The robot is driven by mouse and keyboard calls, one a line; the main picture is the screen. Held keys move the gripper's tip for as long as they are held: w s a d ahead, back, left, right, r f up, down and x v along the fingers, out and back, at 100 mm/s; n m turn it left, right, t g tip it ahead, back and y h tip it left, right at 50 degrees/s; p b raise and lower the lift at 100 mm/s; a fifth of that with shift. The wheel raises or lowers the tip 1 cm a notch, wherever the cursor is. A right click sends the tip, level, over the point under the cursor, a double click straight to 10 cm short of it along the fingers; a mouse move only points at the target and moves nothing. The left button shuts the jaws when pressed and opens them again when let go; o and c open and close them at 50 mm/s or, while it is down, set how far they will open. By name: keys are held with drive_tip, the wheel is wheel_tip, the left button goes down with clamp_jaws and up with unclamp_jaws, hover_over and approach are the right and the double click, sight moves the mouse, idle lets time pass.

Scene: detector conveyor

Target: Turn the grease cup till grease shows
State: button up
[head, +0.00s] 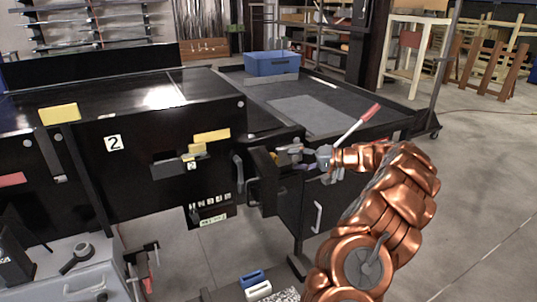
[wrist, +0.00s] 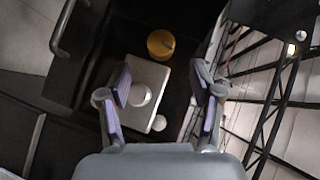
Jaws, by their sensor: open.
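In the wrist view, a pale grey block (wrist: 150,75) lies between my fingers, with a round whitish cap (wrist: 141,95) on it. A round yellow part (wrist: 161,43) with a small spot on its face sits just beyond the block. Which of these is the grease cup I cannot tell for certain. No grease can be made out. My gripper (wrist: 161,78) is open, its purple-padded fingers on either side of the block and apart from the yellow part. In the head view my gripper (head: 291,159) is at the conveyor's dark end, where it hides small details.
A black conveyor housing (head: 130,190) with yellow labels fills the left. A dark table (head: 345,85) bears a blue bin (head: 272,64). A red-handled lever (head: 357,125) rises close behind my wrist. A grey toolbox (head: 85,275) stands at the lower left. Floor at right is clear.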

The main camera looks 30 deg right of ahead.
sight(277, 160)
drive_tip(key=shift+w+a, duration=0.15)
drive_tip(key=shift+w, duration=0.15)
drive_tip(key=p+x, duration=0.3)
drive_tip(key=x, duration=0.2)
drive_tip(key=shift+w+a, duration=0.2)
drive_tip(key=shift+x, duration=0.8)
drive_tip(key=shift+f, duration=0.1)
drive_tip(key=c, duration=1.1)
